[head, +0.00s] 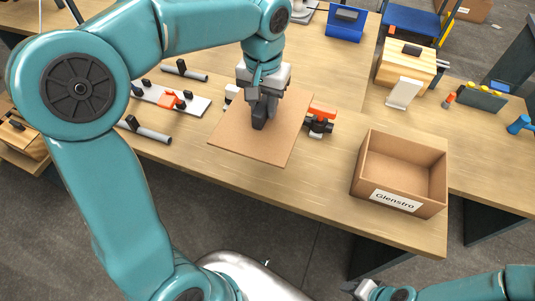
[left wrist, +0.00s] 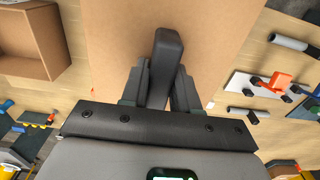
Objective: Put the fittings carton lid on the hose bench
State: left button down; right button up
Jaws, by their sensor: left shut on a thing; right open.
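The fittings carton lid (head: 243,140) is a flat brown cardboard sheet with a dark upright handle. It is over the wooden hose bench (head: 325,178), near its front edge. I cannot tell whether it rests on the top or hangs just above it. My left gripper (head: 262,108) is shut on the lid's handle from above. The left wrist view shows the fingers (left wrist: 160,85) on both sides of the handle, with the lid (left wrist: 105,45) beyond. The open carton (head: 402,170), labelled Glenstro, stands to the right. My right gripper (head: 362,289) is open and empty at the bottom, away from the bench.
A valve with an orange handle (head: 320,118) stands right beside the lid. A white plate with an orange-handled valve (head: 172,98) and dark-ended grey tubes (head: 145,130) lie to the left. A wooden box (head: 405,65) and a blue holder (head: 345,25) are further back.

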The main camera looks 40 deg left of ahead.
pick_arm(q)
notch_tip(320, 180, down, 18)
jog(key=shift+s+r, duration=0.1)
jog(key=shift+r, duration=0.1)
jog(key=shift+f, duration=0.4)
jog(key=shift+f+b, duration=0.1)
jog(key=shift+b, duration=0.2)
jog(key=c, duration=0.8)
grip_release()
jog(key=shift+c, duration=0.2)
